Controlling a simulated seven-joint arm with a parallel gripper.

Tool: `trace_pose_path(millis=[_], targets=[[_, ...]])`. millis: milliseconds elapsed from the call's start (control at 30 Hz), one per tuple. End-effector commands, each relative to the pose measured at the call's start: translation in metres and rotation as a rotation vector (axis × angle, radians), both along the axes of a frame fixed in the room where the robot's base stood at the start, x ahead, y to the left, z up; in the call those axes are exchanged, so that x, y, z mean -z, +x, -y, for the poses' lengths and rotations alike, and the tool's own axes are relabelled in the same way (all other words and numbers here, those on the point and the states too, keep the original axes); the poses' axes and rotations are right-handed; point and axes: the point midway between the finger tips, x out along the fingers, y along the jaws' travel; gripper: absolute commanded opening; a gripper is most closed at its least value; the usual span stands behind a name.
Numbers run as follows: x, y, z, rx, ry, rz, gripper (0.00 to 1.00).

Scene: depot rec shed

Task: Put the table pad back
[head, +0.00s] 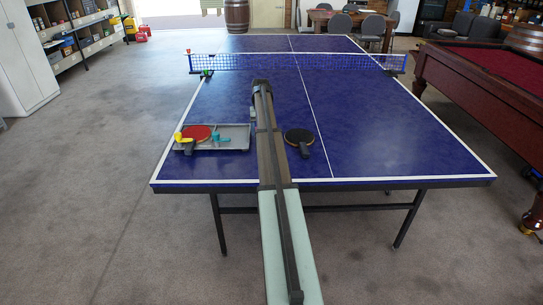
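Nothing in view is plainly a table pad; the flat things nearest to that are two table tennis bats. A black bat (299,138) lies flat on the blue table (390,130), just right of my arm, its handle toward the near edge. A red bat (197,133) lies in a shallow grey tray (236,142) left of my arm, its dark handle at the tray's near side. My arm reaches forward over the table. Its far end is beyond the bats and short of the net. My gripper's fingers do not show; the arm hides that spot.
The tray also holds a yellow item (179,137) and a teal item (221,137). The net (300,62) crosses the table, with small red and green things by its left end. A red-topped pool table (500,72) stands at right. The table's right half is clear.

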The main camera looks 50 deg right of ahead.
Motion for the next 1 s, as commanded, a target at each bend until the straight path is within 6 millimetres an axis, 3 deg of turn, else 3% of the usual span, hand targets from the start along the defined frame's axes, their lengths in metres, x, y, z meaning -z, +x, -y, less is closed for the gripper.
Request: trace_pose_path(millis=[100,200,500,767,1000], targets=[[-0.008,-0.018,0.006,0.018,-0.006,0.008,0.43],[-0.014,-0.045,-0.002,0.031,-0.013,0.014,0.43],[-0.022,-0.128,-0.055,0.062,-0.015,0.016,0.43],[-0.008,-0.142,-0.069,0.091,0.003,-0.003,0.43],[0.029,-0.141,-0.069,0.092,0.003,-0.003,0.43]])
